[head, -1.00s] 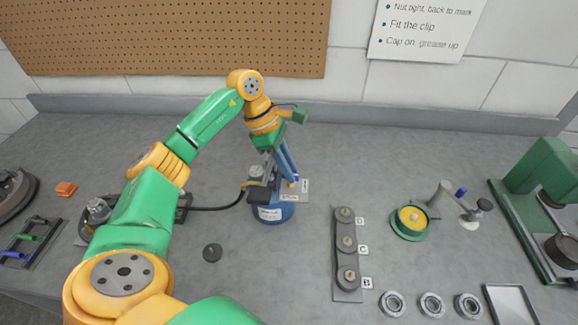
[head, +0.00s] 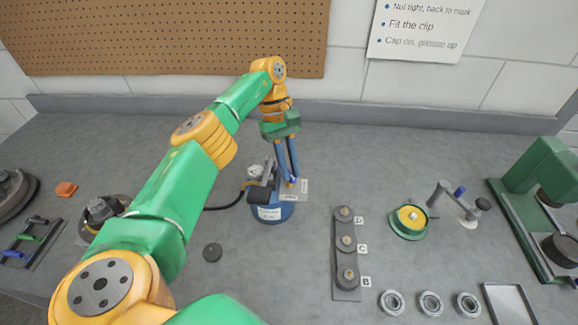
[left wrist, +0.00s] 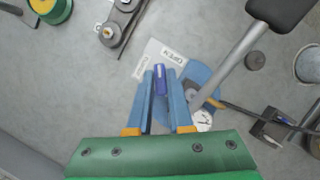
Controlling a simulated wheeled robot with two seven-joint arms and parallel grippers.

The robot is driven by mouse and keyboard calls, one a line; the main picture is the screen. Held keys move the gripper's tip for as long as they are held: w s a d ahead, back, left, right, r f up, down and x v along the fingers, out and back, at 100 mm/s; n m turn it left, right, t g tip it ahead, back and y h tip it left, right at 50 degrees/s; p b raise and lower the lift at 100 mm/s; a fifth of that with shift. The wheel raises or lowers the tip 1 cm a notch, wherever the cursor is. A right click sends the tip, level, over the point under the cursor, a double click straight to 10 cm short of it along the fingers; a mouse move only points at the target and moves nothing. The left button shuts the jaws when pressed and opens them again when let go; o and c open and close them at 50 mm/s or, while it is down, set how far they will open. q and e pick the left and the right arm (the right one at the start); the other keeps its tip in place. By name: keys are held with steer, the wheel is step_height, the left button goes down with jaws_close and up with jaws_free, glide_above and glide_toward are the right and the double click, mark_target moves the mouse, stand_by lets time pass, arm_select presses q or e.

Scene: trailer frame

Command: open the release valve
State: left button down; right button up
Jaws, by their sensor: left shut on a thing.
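The release valve has a small dark blue lever (left wrist: 160,82), seen between the fingertips in the left wrist view. It sits at the side of a blue pump unit (head: 273,214), over a white label plate (left wrist: 150,58) that reads OPEN. My left gripper (head: 291,182) reaches down from above, and its two blue fingers are shut on the lever. The left gripper (left wrist: 161,76) also shows in its wrist view. The fingers hide most of the lever in the head view. My right gripper is not in view.
A round gauge (head: 254,172) and a black-ended pump handle (head: 259,193) stand close to the fingers. A black hose (head: 225,205) runs left. A black disc (head: 212,252) lies in front. A grey plate with knobs (head: 346,280) lies to the right.

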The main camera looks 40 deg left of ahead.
arm_select(q)
steer(key=shift+m, duration=0.5)
steer(key=c, duration=0.8)
jaws_free()
